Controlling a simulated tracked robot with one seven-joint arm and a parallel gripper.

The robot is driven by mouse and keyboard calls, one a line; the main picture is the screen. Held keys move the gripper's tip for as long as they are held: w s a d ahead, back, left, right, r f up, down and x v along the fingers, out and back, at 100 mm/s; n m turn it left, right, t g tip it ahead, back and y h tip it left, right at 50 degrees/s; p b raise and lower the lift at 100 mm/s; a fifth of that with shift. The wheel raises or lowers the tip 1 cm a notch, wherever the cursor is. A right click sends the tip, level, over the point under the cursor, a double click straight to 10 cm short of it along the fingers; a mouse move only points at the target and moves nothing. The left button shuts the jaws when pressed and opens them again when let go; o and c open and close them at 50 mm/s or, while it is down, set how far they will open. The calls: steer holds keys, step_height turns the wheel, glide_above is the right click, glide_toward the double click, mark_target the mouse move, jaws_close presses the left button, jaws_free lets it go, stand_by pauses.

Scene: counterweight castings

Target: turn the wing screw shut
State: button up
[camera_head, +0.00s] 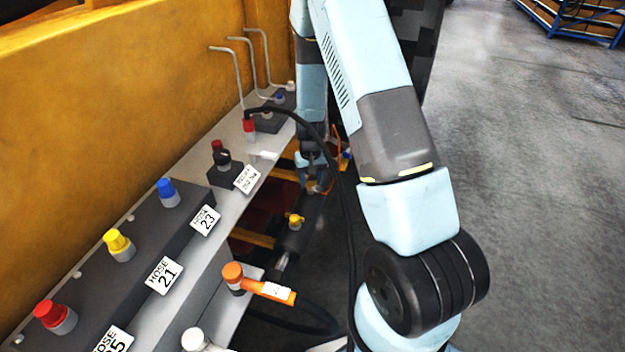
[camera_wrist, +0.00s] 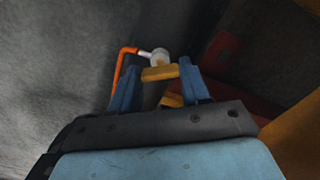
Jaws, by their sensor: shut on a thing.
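My gripper (camera_wrist: 157,70) has two blue fingers in the wrist view. They are shut on a flat yellow piece, which I take to be the wing screw (camera_wrist: 160,74). A pale grey round part (camera_wrist: 160,57) sits just beyond it. In the head view my gripper (camera_head: 318,184) reaches down beside the grey bench, and the piece in its jaws is mostly hidden. How far the screw is turned cannot be seen.
An orange bent rod (camera_wrist: 121,72) stands close left of the fingers. A dark cylinder with a yellow fitting (camera_head: 295,221) lies nearer, beside an orange-handled valve (camera_head: 262,288). A black hose (camera_head: 345,215) loops past my arm. Capped hose ports line the bench (camera_head: 212,258); open floor lies right.

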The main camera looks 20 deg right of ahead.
steer(key=m, duration=0.5)
steer(key=shift+w+m, duration=0.1)
steer(key=shift+m, duration=0.3)
stand_by(0.4)
steer(key=o, duration=1.1)
steer(key=shift+c, duration=0.2)
steer(key=shift+r, duration=0.1)
step_height(320, 180, up, 14)
steer(key=shift+f, duration=0.25)
steer(key=shift+r, duration=0.1)
